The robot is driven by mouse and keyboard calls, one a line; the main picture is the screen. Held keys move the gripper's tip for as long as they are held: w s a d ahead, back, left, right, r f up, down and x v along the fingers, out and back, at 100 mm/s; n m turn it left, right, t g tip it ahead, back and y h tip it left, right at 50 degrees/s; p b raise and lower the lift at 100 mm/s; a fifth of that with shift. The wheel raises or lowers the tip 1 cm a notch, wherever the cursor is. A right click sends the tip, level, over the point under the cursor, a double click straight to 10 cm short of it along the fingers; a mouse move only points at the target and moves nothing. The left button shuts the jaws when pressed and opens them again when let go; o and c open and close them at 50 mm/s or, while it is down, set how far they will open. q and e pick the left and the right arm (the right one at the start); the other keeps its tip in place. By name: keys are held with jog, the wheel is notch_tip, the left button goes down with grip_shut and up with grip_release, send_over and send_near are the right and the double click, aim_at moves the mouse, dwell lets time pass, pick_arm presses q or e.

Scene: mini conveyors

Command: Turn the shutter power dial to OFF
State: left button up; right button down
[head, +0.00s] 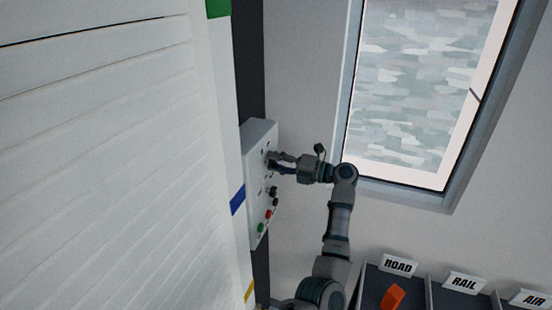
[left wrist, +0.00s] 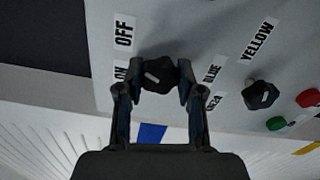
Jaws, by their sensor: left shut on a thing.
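The shutter power dial (left wrist: 157,73) is a black knob with a white pointer mark, beside the OFF label (left wrist: 124,32) and the ON label (left wrist: 121,71) in the left wrist view. The mark lies on the knob's side facing ON. My left gripper (left wrist: 158,80) is shut on the dial, one finger on each side. In the head view my left gripper (head: 271,159) reaches the white control panel (head: 259,137) from the right, and its fingers largely hide the dial. My right gripper is not in view.
A second black dial (left wrist: 260,95) with colour labels sits to the right, near a red button (left wrist: 308,98) and a green button (left wrist: 276,123). The white slatted shutter (head: 110,150) stands left of the panel. Bins labelled ROAD (head: 398,266), RAIL and AIR are at lower right.

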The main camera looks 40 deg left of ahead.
pick_arm(q)
jog(key=shift+m, duration=0.7)
jog(key=o, duration=1.2)
jog(key=shift+w+f, duration=0.1)
jog(key=shift+w, duration=0.05)
jog(key=shift+c, duration=0.2)
jog(key=shift+p, duration=0.3)
jog(key=shift+a, duration=0.1)
jog(key=v, duration=1.2)
jog(key=shift+w+f, duration=0.15)
